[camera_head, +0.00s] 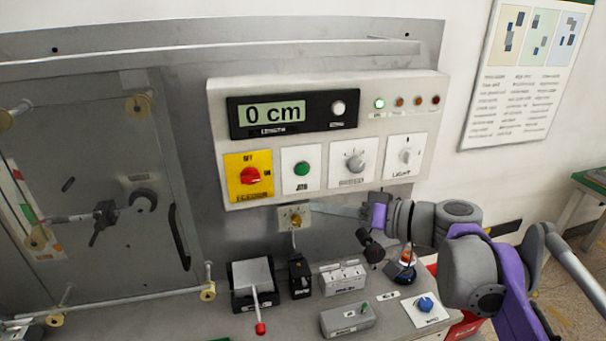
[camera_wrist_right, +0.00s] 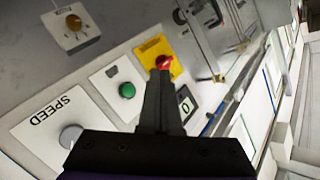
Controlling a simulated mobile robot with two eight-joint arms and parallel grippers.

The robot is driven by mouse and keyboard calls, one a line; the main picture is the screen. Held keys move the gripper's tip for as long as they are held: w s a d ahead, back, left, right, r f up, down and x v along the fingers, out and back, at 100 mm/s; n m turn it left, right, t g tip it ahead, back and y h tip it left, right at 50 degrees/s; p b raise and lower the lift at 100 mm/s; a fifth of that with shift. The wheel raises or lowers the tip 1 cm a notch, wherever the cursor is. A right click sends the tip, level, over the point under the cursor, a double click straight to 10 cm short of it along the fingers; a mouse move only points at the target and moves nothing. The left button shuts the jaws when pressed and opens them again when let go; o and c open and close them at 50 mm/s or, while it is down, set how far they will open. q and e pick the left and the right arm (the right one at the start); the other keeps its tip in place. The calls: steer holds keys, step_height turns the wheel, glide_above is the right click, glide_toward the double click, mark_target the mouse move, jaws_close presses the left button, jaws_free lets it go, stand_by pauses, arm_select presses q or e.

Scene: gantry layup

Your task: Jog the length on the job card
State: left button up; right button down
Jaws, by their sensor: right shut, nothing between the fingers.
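The length display (camera_head: 275,113) reads 0 cm on the pale control box. Below it are the red feeder knob (camera_head: 250,176) on a yellow plate, the green jog button (camera_head: 302,168), the speed knob (camera_head: 355,163) and the light switch (camera_head: 406,155). My right gripper (camera_head: 312,209) is shut and empty, reaching in from the right just below the box. The right wrist view shows its closed fingers (camera_wrist_right: 160,78) with the red knob (camera_wrist_right: 163,62) beyond their tips and the green button (camera_wrist_right: 127,90) beside them. My left gripper is out of view. No job card is clearly identifiable.
A lit green lamp (camera_head: 379,103) stands in a row with dimmer lamps. A brass knob plate (camera_head: 292,217) is under the box. A red-tipped lever (camera_head: 260,328) and small switch boxes (camera_head: 347,318) crowd the ledge. A poster (camera_head: 525,75) hangs right; a framed door (camera_head: 95,180) stands left.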

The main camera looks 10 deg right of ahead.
mark_target(302, 170)
steer(key=shift+w+d+r+t, duration=0.2)
steer(key=shift+w+r+t, duration=0.1)
steer(key=shift+r, duration=0.35)
steer(key=w, duration=0.8)
steer(key=shift+w+a, duration=0.15)
steer(key=shift+w, duration=0.2)
stand_by(1.6)
